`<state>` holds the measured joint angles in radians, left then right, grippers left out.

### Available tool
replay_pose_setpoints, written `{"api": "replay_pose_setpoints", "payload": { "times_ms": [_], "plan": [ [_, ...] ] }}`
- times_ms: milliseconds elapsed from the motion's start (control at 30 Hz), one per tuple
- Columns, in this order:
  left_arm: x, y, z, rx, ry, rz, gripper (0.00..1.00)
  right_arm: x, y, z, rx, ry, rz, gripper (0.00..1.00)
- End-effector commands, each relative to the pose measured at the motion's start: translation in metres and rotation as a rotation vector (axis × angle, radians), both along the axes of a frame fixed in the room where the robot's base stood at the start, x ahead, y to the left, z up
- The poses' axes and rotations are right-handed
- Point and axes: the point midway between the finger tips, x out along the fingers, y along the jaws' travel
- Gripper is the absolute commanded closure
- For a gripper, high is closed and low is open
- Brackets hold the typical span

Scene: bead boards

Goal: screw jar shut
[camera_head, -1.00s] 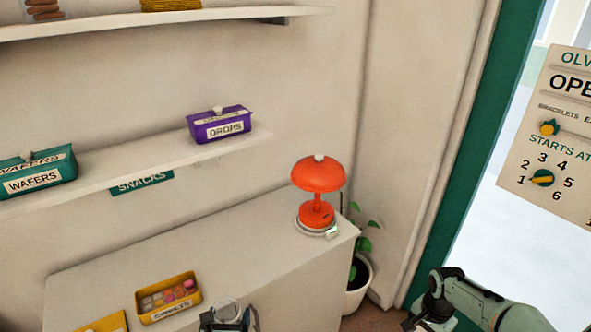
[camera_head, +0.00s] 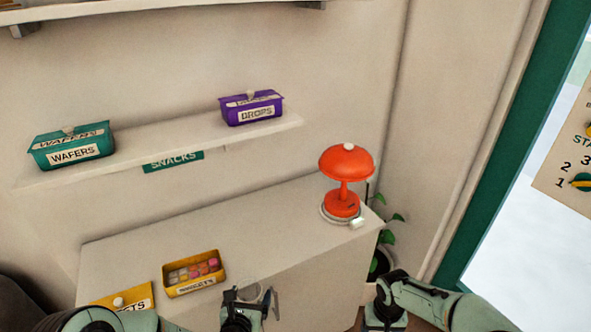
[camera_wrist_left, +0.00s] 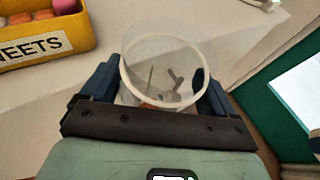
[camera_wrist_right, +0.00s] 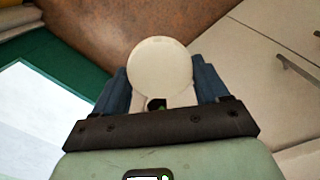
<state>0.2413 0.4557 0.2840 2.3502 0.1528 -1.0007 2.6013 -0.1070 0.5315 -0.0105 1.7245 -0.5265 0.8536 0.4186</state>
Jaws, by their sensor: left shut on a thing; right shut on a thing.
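My left gripper (camera_head: 252,298) is shut on a clear open jar (camera_wrist_left: 162,68), low in the middle of the head view. The left wrist view looks into its round open top, with a few small dark shapes visible through it. My right gripper (camera_head: 380,298) is to the right of the left one, apart from it. In the right wrist view it is shut on a round off-white lid (camera_wrist_right: 160,68). The lid is hard to make out in the head view. Jar and lid are apart.
The counter (camera_head: 235,222) holds a yellow sweets tin (camera_head: 194,285), its separate lid (camera_head: 134,300) and an orange lamp (camera_head: 345,172). A shelf above bears a teal wafers tin (camera_head: 72,150) and a purple drops tin (camera_head: 252,112). A potted plant (camera_head: 389,236) stands right.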

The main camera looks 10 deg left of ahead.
Motion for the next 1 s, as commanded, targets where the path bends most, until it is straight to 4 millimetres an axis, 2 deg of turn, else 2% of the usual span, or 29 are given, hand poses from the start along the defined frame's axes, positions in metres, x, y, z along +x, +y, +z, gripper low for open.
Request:
{"api": "replay_pose_setpoints", "payload": {
  "times_ms": [167,267,367,700,833,1000],
  "plan": [
    [0.001,-0.002,0.0,0.0,-0.002,-0.01,0.66,0.0,0.0,0.0,0.0,0.0,-0.002,0.54],
    [0.002,-0.01,-0.003,-0.001,-0.001,-0.053,0.66,0.0,0.0,0.0,0.0,0.0,-0.002,0.54],
    [0.005,-0.027,-0.008,-0.001,-0.001,-0.138,0.66,0.0,0.0,0.0,0.0,0.0,-0.002,0.54],
    [0.016,-0.104,-0.031,-0.005,0.0,-0.539,0.66,0.0,0.0,0.0,0.0,0.0,-0.002,0.54],
    [0.019,-0.124,-0.036,-0.005,-0.001,-0.639,0.66,0.0,0.0,0.0,0.0,0.0,-0.002,0.54],
    [0.02,-0.134,-0.038,-0.001,-0.002,-0.695,0.66,0.0,0.0,0.0,0.0,0.0,-0.002,0.54]
  ]
}}
